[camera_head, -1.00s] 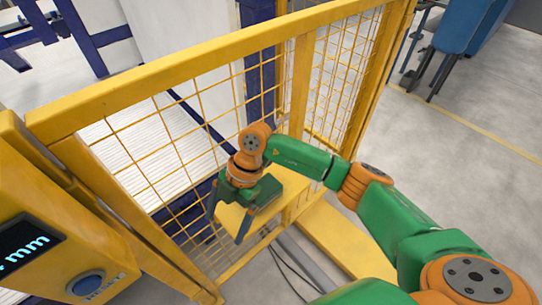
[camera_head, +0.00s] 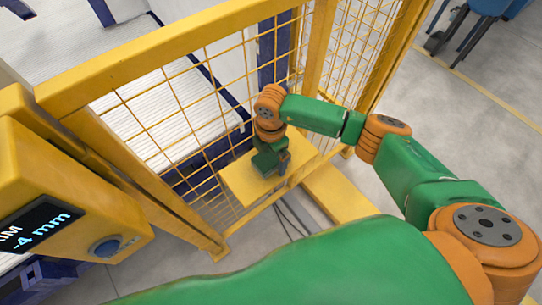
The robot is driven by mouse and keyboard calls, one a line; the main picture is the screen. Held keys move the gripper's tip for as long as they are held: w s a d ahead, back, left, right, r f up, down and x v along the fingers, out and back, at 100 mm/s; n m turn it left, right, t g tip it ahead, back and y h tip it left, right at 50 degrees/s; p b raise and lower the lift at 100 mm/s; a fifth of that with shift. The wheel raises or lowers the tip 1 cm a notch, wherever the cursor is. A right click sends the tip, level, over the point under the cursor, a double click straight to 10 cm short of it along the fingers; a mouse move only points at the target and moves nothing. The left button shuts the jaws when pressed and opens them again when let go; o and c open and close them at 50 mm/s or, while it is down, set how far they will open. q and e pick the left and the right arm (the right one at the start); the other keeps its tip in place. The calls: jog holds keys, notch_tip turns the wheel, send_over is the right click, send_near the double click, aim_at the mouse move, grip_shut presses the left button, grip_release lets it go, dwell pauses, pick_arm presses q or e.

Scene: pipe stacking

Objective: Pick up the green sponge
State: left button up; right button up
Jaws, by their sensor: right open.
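My right gripper (camera_head: 283,168) hangs from the green and orange arm, over a small yellow shelf at the mesh fence. It points down and is seen from above. It is open, though its fingers are partly hidden by its own green body. I cannot make out a separate green sponge; any sponge under the gripper is hidden or blends with its green parts. My left gripper is not in view.
The yellow shelf (camera_head: 237,185) has a bare left part. A yellow mesh fence (camera_head: 160,58) stands behind and beside it. A yellow panel with a display (camera_head: 38,228) and a blue button (camera_head: 107,247) is at the left.

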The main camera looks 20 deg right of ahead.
jog(key=c, duration=1.3)
jog(key=shift+o, duration=0.2)
jog(key=shift+r, duration=0.1)
jog(key=shift+r, duration=0.25)
jog(key=shift+w+r+b, duration=0.1)
jog(key=shift+r+b, duration=0.6)
jog(key=s+a+r+b, duration=0.1)
jog(key=s+a+r, duration=0.4)
jog(key=s+r, duration=0.6)
jog(key=shift+s+b, duration=0.3)
jog(key=shift+s, duration=0.85)
